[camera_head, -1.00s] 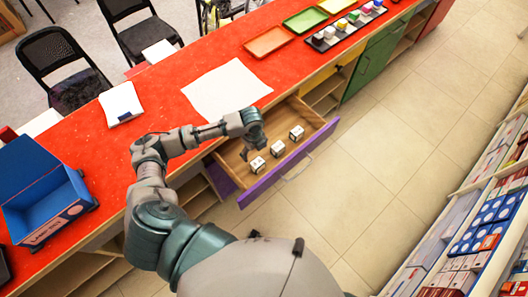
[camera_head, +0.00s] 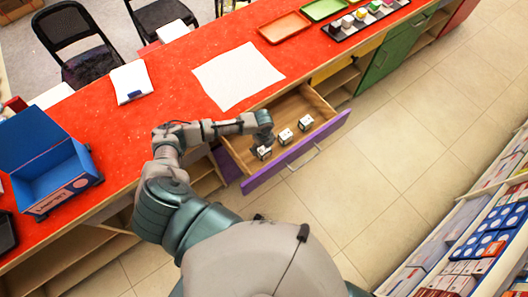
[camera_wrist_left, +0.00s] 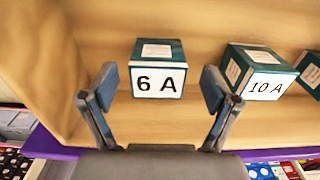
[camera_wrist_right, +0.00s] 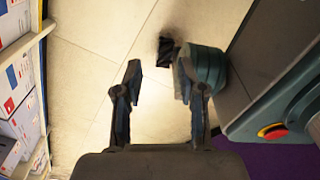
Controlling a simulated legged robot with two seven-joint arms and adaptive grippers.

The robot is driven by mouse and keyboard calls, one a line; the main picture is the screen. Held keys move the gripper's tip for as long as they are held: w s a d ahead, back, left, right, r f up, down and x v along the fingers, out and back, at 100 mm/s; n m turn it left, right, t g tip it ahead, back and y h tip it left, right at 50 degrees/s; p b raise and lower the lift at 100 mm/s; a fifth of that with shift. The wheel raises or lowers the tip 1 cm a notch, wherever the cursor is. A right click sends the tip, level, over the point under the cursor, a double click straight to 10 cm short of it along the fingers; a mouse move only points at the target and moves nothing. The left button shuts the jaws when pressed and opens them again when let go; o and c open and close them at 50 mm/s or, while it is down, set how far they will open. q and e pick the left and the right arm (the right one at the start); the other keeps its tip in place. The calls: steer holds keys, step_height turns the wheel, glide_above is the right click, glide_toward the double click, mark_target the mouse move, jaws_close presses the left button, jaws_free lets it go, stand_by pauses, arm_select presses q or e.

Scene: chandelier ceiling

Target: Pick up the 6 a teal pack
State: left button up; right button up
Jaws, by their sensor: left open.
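The 6 A teal pack (camera_wrist_left: 158,72) sits in the open drawer, with its white "6 A" label facing my left wrist camera. My left gripper (camera_wrist_left: 158,88) is open, with its fingers to either side of the pack's lower part in the picture and nothing gripped. In the head view the pack (camera_head: 264,153) is the nearest of the row, partly beside the left gripper (camera_head: 262,138). The 10 A teal pack (camera_wrist_left: 258,72) stands to its right, with another teal pack (camera_wrist_left: 310,72) beyond. My right gripper (camera_wrist_right: 155,78) is open and empty above the floor.
The drawer (camera_head: 245,150) has a purple front (camera_head: 292,155) and stands out from the red counter (camera_head: 135,115). A blue box (camera_head: 45,165) and a white sheet (camera_head: 237,77) lie on the counter. Stocked shelves (camera_head: 480,230) stand at the right, with clear floor between.

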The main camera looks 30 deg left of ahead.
mark_target(263, 151)
arm_select(q)
step_height(263, 151, down, 4)
steer(key=shift+d+r, duration=0.1)
steer(key=shift+d, duration=0.05)
steer(key=shift+a+f, duration=0.2)
steer(key=shift+a, duration=0.15)
steer(key=c, duration=1.2)
steer(key=shift+c, duration=0.3)
steer(key=shift+d+r, duration=0.1)
steer(key=shift+d, duration=0.15)
arm_select(e)
steer(key=shift+w, duration=0.25)
